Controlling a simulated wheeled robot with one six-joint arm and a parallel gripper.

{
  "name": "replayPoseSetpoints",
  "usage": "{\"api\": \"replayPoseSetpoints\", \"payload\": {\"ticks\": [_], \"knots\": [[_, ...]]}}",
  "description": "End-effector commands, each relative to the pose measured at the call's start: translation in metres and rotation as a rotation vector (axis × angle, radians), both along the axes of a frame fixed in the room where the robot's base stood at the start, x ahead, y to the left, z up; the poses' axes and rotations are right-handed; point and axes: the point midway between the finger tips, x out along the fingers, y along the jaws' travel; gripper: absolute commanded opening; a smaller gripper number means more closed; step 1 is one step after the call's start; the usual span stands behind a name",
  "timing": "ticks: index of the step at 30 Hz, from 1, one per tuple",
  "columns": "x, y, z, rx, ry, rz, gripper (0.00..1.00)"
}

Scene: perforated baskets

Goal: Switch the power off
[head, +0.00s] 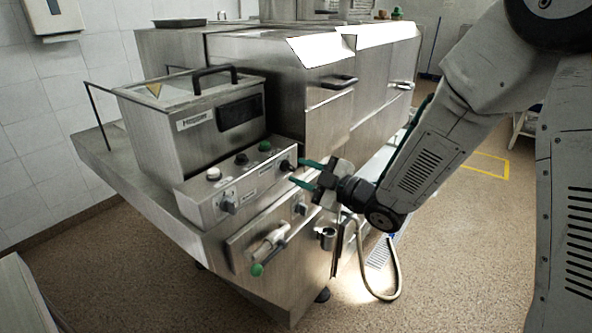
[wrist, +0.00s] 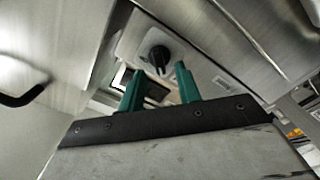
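A steel control panel (head: 237,187) runs along the front of the machine. At its right end is a black rotary knob (head: 286,166). The knob also shows in the wrist view (wrist: 157,58) on a light plate, just beyond the fingertips. My gripper (head: 301,173) has two green fingers, apart and pointing at the knob from the right. In the wrist view my gripper (wrist: 159,72) is open and empty, one finger on each side of the knob's line. I cannot tell whether a finger touches the knob. No power label is readable.
The panel also carries a white button (head: 213,174), a grey knob (head: 229,203) and a green button (head: 265,146). A lidded steel box (head: 190,125) stands behind the panel. Floor at front right is clear.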

Motion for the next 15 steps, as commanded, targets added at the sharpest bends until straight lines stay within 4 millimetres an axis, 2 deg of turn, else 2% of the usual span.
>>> {"api": "replayPoseSetpoints", "payload": {"ticks": [6,15], "knots": [[-0.022,-0.03,-0.001,-0.001,0.002,-0.004,0.34],[-0.031,-0.04,0.0,-0.001,0.0,-0.001,0.34]]}}
